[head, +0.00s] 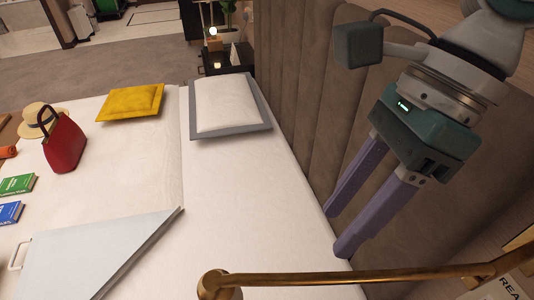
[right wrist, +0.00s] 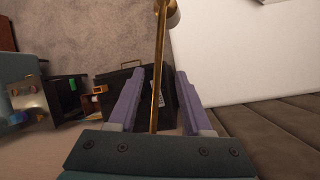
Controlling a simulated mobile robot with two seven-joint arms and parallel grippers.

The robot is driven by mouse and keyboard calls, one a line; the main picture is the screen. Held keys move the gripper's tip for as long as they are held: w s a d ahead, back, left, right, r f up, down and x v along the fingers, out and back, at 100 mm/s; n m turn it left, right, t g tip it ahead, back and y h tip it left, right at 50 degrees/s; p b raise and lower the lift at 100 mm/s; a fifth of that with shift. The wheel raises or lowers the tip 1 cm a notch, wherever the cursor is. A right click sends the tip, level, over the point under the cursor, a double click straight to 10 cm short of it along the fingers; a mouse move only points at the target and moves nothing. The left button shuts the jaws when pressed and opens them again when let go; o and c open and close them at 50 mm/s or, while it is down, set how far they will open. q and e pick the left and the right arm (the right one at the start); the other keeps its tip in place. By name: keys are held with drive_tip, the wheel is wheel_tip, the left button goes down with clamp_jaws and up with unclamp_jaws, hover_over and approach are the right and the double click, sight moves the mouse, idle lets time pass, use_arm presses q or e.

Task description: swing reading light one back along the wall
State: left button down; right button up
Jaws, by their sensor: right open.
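The reading light is a brass arm (head: 360,277) crossing the bottom right of the head view, with a round brass end (head: 214,285) at its left, over the bed. In the right wrist view the brass arm (right wrist: 158,80) runs lengthwise, lined up between my fingers. My right gripper (head: 338,229) has two purple fingers pointing down, open and empty. Its tips are close to the brass arm in the head view; I cannot tell whether they touch it. The right gripper also shows in the right wrist view (right wrist: 154,75). My left gripper is not in view.
The padded brown headboard wall (head: 310,90) runs close beside the right gripper. A partly cut-off label (head: 515,285) is at the lower right. The white bed (head: 150,190) holds a yellow pillow (head: 130,103), a white pillow (head: 228,104), a red bag (head: 64,143) and books.

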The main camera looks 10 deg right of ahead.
sight(296, 276)
drive_tip(key=x, duration=0.9)
drive_tip(key=shift+s+a, duration=0.1)
clamp_jaws()
idle(1.1)
